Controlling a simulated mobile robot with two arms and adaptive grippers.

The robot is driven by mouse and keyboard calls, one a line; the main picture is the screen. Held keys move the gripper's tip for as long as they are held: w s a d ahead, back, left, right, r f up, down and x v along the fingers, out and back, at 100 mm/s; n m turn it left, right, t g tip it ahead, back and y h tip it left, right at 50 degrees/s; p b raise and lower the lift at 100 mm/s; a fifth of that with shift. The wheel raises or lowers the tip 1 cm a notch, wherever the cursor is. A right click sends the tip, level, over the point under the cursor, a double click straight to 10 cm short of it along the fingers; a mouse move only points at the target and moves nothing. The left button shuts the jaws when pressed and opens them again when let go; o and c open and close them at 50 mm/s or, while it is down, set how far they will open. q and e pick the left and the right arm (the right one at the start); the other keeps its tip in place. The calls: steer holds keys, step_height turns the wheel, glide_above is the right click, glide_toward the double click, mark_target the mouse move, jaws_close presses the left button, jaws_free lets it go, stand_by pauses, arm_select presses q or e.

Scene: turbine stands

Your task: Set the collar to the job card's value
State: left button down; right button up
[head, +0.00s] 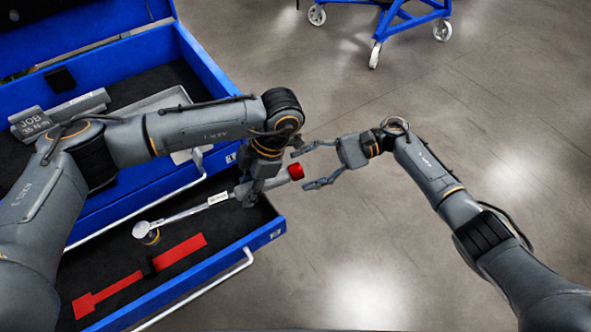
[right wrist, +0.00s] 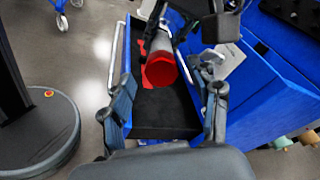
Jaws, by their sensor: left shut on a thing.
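The torque wrench (head: 190,212) is a silver bar with a round head at its lower left and a red collar (head: 295,172) at its right end. My left gripper (head: 250,192) is shut on the wrench handle, above the open drawer. My right gripper (head: 301,168) is open, its fingers pointing at the collar from the right. In the right wrist view the collar (right wrist: 160,71) faces the camera between the two spread fingers, with a gap on each side. The wrench's scale is too small to read.
The open blue drawer (head: 262,238) has a dark liner with a red tool-shaped patch (head: 180,252). The upper part of the blue cabinet holds a grey tray (head: 160,103). A blue wheeled stand (head: 410,18) is at the back. The floor to the right is clear.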

steer(key=shift+o, duration=0.8)
steer(key=shift+r, duration=0.1)
steer(key=shift+v, duration=2.5)
steer(key=shift+a, duration=0.1)
steer(key=shift+c, duration=1.2)
steer(key=shift+s+a+f+m, duration=0.1)
steer(key=shift+s+a+m, duration=0.45)
steer(key=shift+m, duration=1.85)
steer(key=shift+a+f+m, duration=0.1)
steer(key=shift+a+m, duration=0.9)
steer(key=shift+m, duration=1.4)
steer(key=shift+s+a+f+m, duration=0.1)
steer(key=shift+s+a+m, duration=0.45)
steer(key=shift+m, duration=1.85)
